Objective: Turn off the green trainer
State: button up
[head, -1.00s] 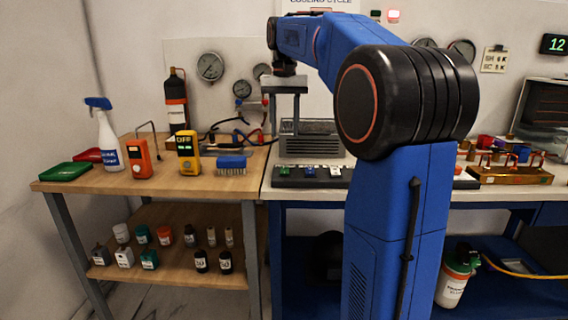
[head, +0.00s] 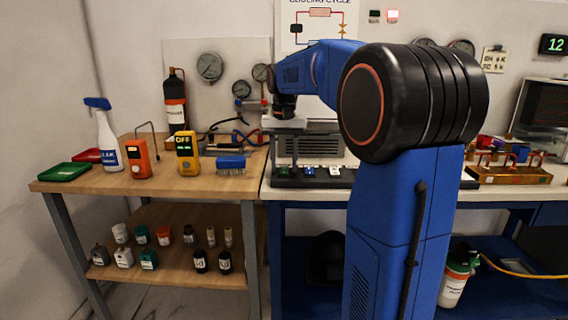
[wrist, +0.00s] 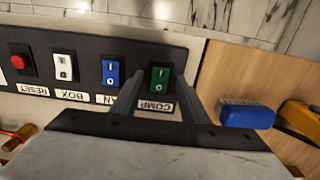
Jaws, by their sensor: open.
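The trainer's dark switch panel (wrist: 100,45) shows in the wrist view. Its green rocker switch (wrist: 159,78), labelled COMP, has an I mark and an O mark; I cannot tell which side is pressed in. A blue rocker switch (wrist: 112,74), a white rocker switch (wrist: 64,66) labelled BOX and a red RESET button (wrist: 20,61) sit to its left. My gripper (wrist: 158,82) is open and empty, with its fingers on either side of the green switch in this view. Contact cannot be told. In the head view, my gripper (head: 284,150) hangs just above the panel's left end.
A wooden bench (head: 150,180) stands left of the panel. On it are a blue brush (head: 231,163), a yellow meter reading OFF (head: 187,155), an orange device (head: 137,160) and a spray bottle (head: 107,140). The brush lies nearest the panel. A grey vented unit (head: 325,143) stands behind it.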

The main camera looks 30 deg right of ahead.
grip_shut()
jog(key=shift+w+d+g+y, duration=0.2)
jog(key=shift+g+y, duration=0.1)
jog(key=shift+g, duration=0.2)
jog(key=shift+w+g+y, duration=0.15)
jog(key=shift+g+y, duration=0.35)
jog(key=shift+g, duration=0.2)
grip_release()
jog(key=shift+r, duration=0.1)
